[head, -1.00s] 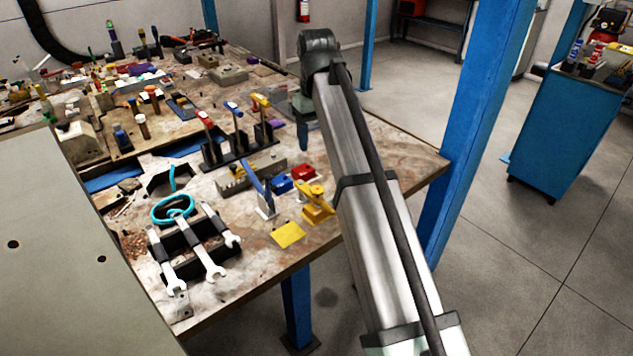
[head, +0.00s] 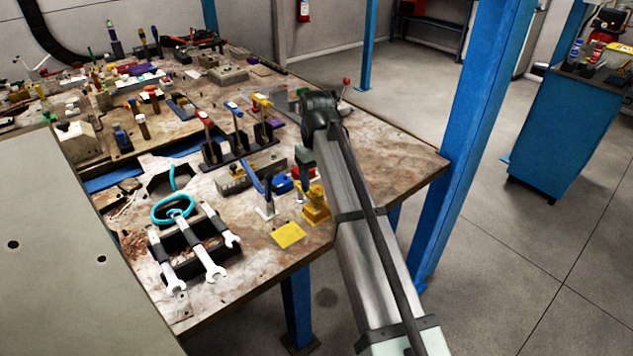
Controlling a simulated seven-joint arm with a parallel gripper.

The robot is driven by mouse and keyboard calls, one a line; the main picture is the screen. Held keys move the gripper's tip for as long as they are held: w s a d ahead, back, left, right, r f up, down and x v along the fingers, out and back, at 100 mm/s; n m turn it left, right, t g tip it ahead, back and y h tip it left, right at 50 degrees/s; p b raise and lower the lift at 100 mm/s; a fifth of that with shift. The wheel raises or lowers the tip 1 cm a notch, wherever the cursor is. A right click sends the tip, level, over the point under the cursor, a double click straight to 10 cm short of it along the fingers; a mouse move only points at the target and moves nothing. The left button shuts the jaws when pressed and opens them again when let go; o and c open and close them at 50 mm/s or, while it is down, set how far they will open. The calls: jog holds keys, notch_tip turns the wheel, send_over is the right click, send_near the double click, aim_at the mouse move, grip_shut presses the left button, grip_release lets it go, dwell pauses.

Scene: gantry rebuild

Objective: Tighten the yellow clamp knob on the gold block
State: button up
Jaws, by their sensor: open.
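The gold block (head: 315,214) sits near the right edge of the workbench, beside a flat yellow plate. The yellow clamp knob (head: 312,196) is on top of the block and is partly covered by my gripper and arm in the head view. My gripper (head: 309,182) is open and points down from the end of my arm, just above or behind the knob. Its fingertips are small and dark, so I cannot tell whether they touch or straddle the knob.
The yellow plate (head: 289,235) lies left of the block. A wrench rack (head: 190,240) is at the front left. Bench space right of my arm is clear.

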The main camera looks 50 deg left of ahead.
jog(key=shift+f, duration=0.65)
jog(key=c, duration=0.9)
